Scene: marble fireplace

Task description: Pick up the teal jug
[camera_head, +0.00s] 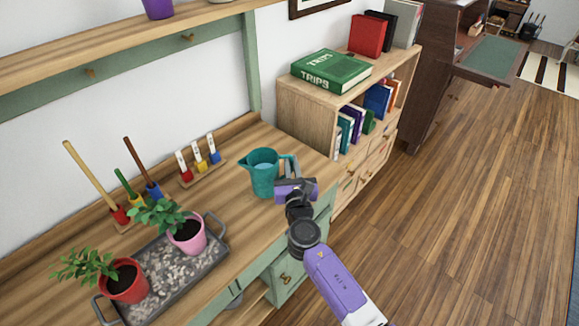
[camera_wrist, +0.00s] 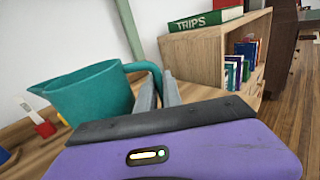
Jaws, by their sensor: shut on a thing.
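The teal jug (camera_head: 263,173) stands upright on the wooden bench top in the head view, near the bench's right end. Its handle points right, toward my gripper (camera_head: 284,168). In the wrist view the jug (camera_wrist: 92,95) is on the left, and its handle reaches over to the grey fingers of my gripper (camera_wrist: 158,88). The fingers are shut on the handle. The lower part of the jug is hidden behind my purple gripper body in the wrist view.
A grey tray (camera_head: 165,284) with two potted plants sits on the bench (camera_head: 235,205) at front left. Small coloured tools in a wooden rack (camera_head: 200,172) stand behind the jug. A low bookshelf (camera_head: 305,105) with a green book (camera_head: 331,71) adjoins at right. The floor at right is clear.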

